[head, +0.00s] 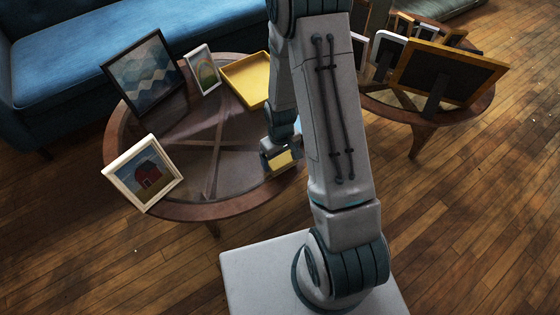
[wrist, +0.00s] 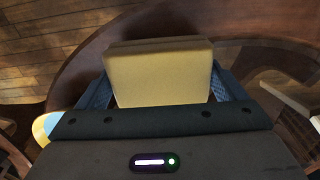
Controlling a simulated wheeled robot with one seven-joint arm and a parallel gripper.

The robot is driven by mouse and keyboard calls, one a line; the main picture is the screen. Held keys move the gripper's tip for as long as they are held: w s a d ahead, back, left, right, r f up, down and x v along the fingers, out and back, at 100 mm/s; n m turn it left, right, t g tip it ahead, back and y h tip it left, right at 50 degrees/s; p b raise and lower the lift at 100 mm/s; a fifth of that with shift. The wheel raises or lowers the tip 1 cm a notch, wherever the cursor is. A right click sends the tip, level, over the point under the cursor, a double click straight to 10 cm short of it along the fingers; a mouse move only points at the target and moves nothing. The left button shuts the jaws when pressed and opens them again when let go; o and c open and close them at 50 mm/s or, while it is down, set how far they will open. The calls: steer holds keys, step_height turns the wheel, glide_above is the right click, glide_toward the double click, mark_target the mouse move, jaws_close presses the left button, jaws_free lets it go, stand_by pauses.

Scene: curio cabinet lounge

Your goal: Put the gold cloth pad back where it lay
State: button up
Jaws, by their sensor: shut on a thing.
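The gold cloth pad (wrist: 158,75) is a thick yellow-gold block, held between the two fingers of my gripper (wrist: 158,92). In the head view the pad (head: 281,161) shows at the end of my gripper (head: 280,157), over the near right rim of the round glass-topped table (head: 190,213). I cannot tell whether the pad touches the rim or hangs just above it. My arm hides part of the table to the right of the pad.
On this table stand a dark-framed wave picture (head: 145,73), a small white-framed picture (head: 203,70), a barn picture (head: 143,173) and a yellow tray (head: 231,73). A second table with several frames (head: 447,72) stands right. A blue sofa (head: 85,50) is behind. The table's middle is clear.

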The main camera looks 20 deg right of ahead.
step_height(320, 180, down, 2)
steer(key=shift+r, duration=0.1)
steer(key=o, duration=1)
